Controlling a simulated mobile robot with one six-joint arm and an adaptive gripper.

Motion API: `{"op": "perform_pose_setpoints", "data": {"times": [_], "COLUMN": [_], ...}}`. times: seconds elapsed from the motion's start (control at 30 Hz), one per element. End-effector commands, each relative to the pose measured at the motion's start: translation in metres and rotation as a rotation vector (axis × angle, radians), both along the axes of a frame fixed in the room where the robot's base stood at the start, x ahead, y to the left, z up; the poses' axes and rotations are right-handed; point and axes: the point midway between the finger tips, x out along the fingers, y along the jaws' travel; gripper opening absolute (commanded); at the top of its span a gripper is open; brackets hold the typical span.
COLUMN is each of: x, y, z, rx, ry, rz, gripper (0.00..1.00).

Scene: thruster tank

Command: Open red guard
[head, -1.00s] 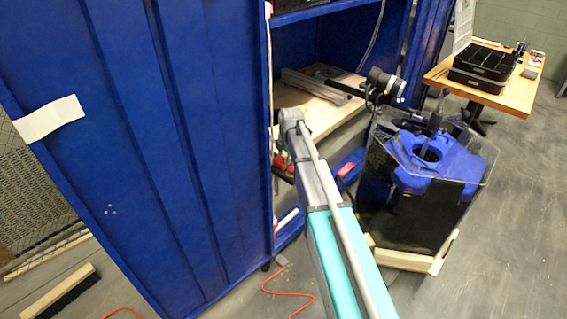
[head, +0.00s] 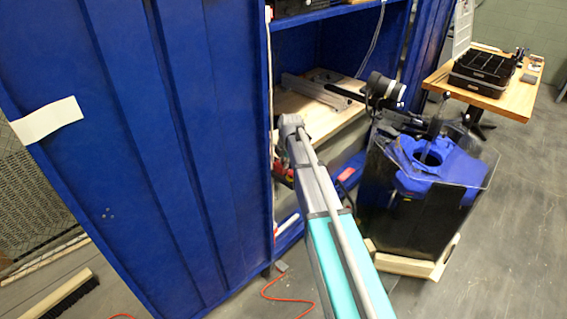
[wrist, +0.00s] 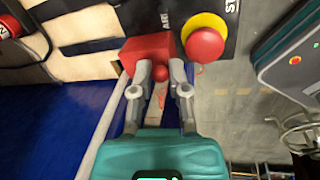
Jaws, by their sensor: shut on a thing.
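The red guard (wrist: 146,52) is a red block on a dark panel at the top of the wrist view. A round red knob (wrist: 160,73) sticks out from it toward my gripper. My gripper (wrist: 160,76) is shut on this knob, with one grey finger on each side. The guard looks closed, but what lies under it is hidden. My gripper cannot be made out in the head view, where my arm reaches toward the blue cabinet.
A red mushroom button with a yellow collar (wrist: 206,40) sits close to the right of the guard. A blue cabinet (head: 130,130) stands at left in the head view. A tank with a blue top (head: 430,165) and a wooden table (head: 510,98) are at right.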

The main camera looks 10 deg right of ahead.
Motion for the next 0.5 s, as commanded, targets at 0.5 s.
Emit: {"op": "perform_pose_setpoints", "data": {"times": [0.5], "x": [0.0068], "y": [0.0040], "z": [0.0061], "rx": [-0.071], "ry": [0.100], "rz": [0.001], "gripper": [0.00]}}
